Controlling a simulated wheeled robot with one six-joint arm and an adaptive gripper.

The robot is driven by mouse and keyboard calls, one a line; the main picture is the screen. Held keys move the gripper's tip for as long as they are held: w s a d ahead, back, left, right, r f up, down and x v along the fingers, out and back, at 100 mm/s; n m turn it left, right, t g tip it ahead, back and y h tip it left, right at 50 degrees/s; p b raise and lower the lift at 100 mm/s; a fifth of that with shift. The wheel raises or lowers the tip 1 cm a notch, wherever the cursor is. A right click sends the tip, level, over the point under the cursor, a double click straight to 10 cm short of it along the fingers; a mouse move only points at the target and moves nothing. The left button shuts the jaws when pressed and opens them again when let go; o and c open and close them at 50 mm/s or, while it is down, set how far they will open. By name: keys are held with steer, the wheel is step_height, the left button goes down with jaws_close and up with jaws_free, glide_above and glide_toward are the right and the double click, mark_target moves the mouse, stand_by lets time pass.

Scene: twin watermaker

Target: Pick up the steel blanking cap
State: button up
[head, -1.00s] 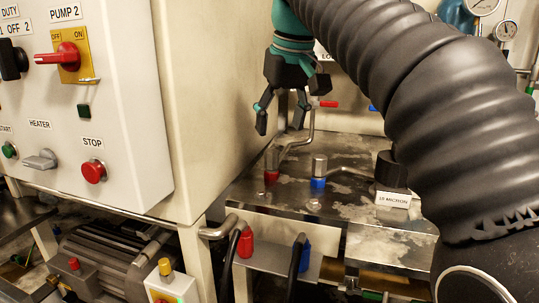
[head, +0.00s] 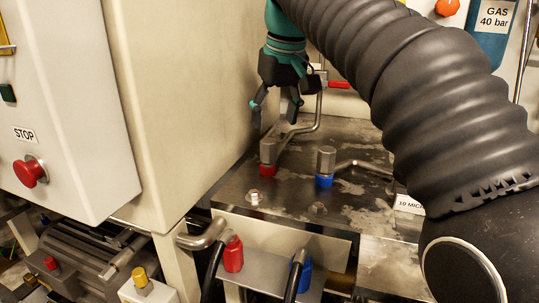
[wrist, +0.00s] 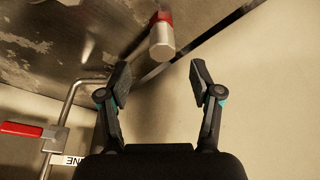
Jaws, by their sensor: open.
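A steel hex-sided cap with a red collar (head: 267,154) stands upright on the metal bench top. A similar steel cap with a blue collar (head: 325,161) stands to its right. I cannot tell from any label which is the blanking cap. My gripper (head: 275,115) hangs fingers down above and behind the red-collared cap, apart from it. In the wrist view, the open, empty fingers (wrist: 160,74) have the red-collared cap (wrist: 162,42) beyond them, near the middle between the tips.
A bent steel pipe with a red lever (head: 339,85) runs behind the caps. A cream cabinet (head: 175,100) stands close to the left of my gripper. Red (head: 233,254) and blue (head: 303,270) hose fittings sit below the bench's front edge. Bench top around the caps is mostly clear.

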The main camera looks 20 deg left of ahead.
mark_target(269, 141)
steer(key=shift+a+b+x, duration=0.1)
steer(key=shift+b+x, duration=0.35)
steer(key=shift+x, duration=1.35)
steer(key=shift+a+b+x, duration=0.15)
steer(key=shift+b+x, duration=0.3)
steer(key=shift+x, duration=1.3)
jaws_close()
